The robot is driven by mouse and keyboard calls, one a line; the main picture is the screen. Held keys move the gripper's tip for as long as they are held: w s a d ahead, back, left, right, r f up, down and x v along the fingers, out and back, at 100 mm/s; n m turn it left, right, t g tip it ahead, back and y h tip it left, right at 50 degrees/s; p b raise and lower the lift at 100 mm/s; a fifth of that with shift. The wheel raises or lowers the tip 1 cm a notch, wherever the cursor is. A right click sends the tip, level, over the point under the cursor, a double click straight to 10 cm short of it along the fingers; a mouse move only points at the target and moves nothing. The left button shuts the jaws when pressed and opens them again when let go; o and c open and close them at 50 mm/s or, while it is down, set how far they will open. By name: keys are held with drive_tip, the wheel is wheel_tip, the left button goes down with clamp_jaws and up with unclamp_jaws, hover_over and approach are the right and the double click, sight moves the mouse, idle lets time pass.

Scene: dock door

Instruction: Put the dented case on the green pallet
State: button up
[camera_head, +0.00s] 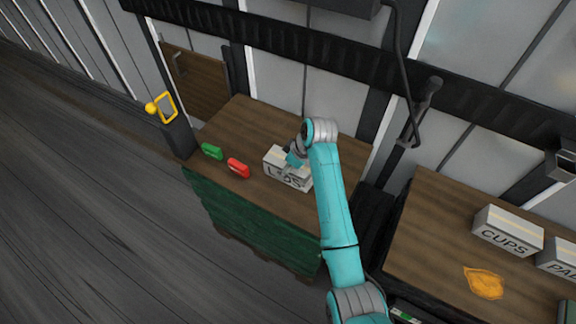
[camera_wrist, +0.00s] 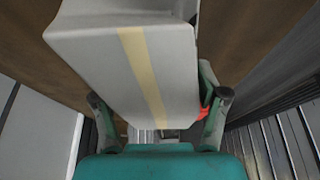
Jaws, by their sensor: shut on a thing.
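A white case with a tan tape stripe (camera_head: 288,178), lettered something like "LIDS" and partly covered by my gripper, is at the brown top of a green-sided stack (camera_head: 250,222). I cannot tell whether it rests on the top or hangs just above it. My gripper (camera_head: 296,160) is shut on this case from above. In the wrist view the case (camera_wrist: 130,55) fills the middle, between the two fingers (camera_wrist: 160,115). No dent is clear on the visible faces. The green-sided stack has pallet-like feet; I see no other green pallet.
A green item (camera_head: 212,151) and a red item (camera_head: 238,168) lie left of the case. A dark post with a yellow-framed device (camera_head: 165,106) stands at the left corner. On a brown table (camera_head: 430,235) at right are a "CUPS" case (camera_head: 507,231), another case (camera_head: 560,260) and an orange patch (camera_head: 484,283).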

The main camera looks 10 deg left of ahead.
drive_tip(key=o, duration=1.8)
drive_tip(key=shift+f, duration=0.1)
drive_tip(key=v, duration=1.2)
